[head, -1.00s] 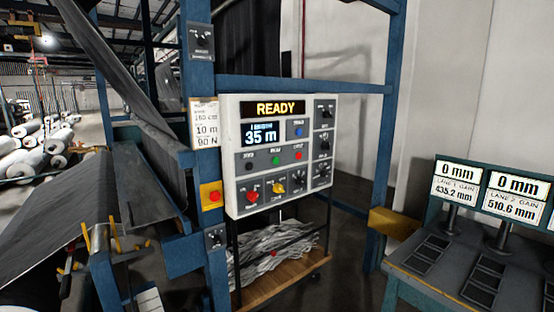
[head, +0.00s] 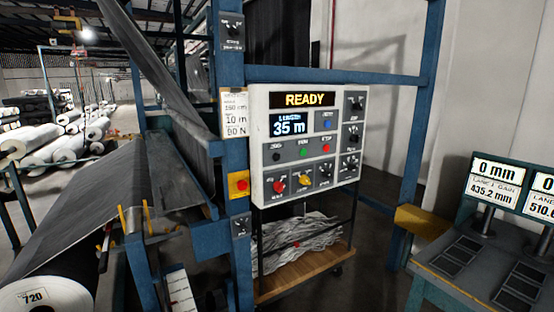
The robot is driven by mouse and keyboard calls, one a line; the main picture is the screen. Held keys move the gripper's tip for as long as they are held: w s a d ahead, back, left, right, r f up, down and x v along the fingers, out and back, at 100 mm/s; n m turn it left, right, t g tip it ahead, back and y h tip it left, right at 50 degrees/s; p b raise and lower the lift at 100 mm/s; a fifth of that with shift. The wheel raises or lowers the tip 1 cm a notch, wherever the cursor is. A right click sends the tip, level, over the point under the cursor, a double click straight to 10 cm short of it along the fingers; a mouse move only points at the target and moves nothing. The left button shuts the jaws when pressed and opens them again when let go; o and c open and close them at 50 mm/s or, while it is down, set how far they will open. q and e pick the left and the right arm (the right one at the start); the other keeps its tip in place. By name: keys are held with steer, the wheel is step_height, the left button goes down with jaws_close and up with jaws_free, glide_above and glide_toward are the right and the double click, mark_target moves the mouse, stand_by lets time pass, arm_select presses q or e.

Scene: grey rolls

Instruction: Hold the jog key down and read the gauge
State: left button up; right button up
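A white control panel (head: 262,180) hangs on the blue frame in the middle of the head view. Its top sign (head: 305,100) reads READY. The length display (head: 288,124) below reads 35 m. A small dark button (head: 276,156) sits at the left of the row, under a blurred label that looks like JOG. A green button (head: 304,152) and a red button (head: 326,148) are to its right. At the right edge, a gauge display (head: 495,170) reads 0 mm over LANE 1 GAIN 435.2 mm. A second display (head: 541,185) beside it is cut off. Neither gripper is in view.
A yellow box with a red button (head: 238,184) is on the blue post left of the panel. A wooden-floored cart (head: 300,277) with grey scraps stands below. A grey fabric machine and a roll marked 720 (head: 45,297) fill the lower left. Dark floor shows between cart and right-hand desk.

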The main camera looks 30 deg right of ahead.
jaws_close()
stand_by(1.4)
